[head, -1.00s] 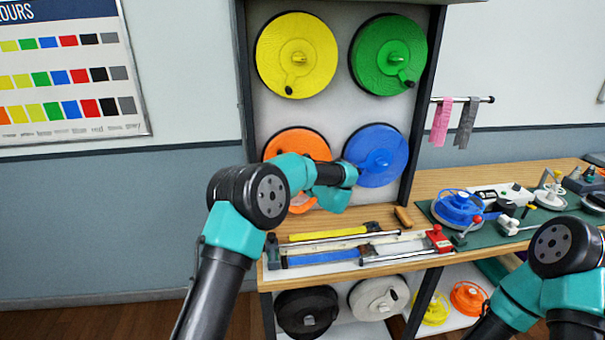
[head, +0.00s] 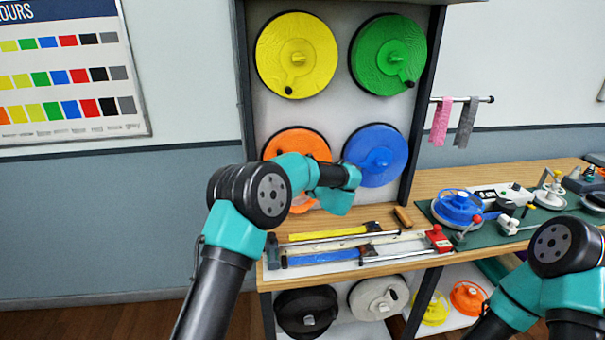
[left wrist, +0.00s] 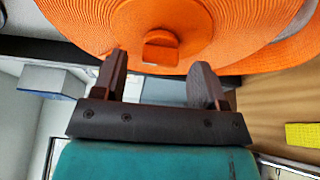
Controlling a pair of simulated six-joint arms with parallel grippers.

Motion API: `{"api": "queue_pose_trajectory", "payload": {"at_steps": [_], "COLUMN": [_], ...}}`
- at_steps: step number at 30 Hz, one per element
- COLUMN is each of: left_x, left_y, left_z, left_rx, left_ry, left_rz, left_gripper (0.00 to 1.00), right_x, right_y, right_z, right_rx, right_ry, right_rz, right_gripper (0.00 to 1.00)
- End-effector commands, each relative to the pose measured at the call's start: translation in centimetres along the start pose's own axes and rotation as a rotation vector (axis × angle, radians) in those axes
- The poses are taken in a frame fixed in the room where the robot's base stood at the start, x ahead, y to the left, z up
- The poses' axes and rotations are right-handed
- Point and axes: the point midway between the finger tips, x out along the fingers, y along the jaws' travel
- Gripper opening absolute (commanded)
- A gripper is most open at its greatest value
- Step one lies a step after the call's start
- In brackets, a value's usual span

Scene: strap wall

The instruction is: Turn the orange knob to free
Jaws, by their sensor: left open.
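The orange reel (head: 298,141) hangs at the lower left of the strap wall, and my left arm covers much of it in the head view. In the left wrist view the orange disc (left wrist: 90,22) fills the top, with a small blocky orange knob (left wrist: 160,40) at its centre. My left gripper (left wrist: 160,60) is open, with its two dark fingers near the knob, one on each side. A gap shows between the knob and each finger. I cannot tell how deep the fingers reach around it. My right arm shows at the lower right in the head view; its gripper is out of frame.
Yellow (head: 320,60), green (head: 412,45) and blue (head: 395,165) reels hang around the orange one. Long tools (head: 328,235) lie on the bench below. A blue spool (head: 458,207) and small devices stand on the bench at the right.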

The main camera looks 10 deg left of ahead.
Motion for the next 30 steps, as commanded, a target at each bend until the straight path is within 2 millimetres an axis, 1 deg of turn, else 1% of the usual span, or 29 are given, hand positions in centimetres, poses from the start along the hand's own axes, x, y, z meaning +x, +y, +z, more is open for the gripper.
{"api": "queue_pose_trajectory", "payload": {"at_steps": [21, 25, 30], "left_x": [-13.2, -15.0, -15.9], "left_y": [0.0, 0.0, 0.0], "left_z": [0.0, 0.0, -0.1], "left_rx": [0.002, 0.001, 0.001], "left_ry": [-0.002, -0.001, 0.001], "left_rz": [0.001, 0.0, 0.0], "left_gripper": [0.66, 0.66, 0.66], "right_x": [0.0, 0.0, 0.0], "right_y": [0.0, 0.0, 0.0], "right_z": [0.0, 0.0, 0.0], "right_rx": [0.0, 0.0, 0.0], "right_ry": [0.0, 0.0, 0.0], "right_rz": [0.0, 0.0, 0.0], "right_gripper": [0.43, 0.43, 0.43]}}
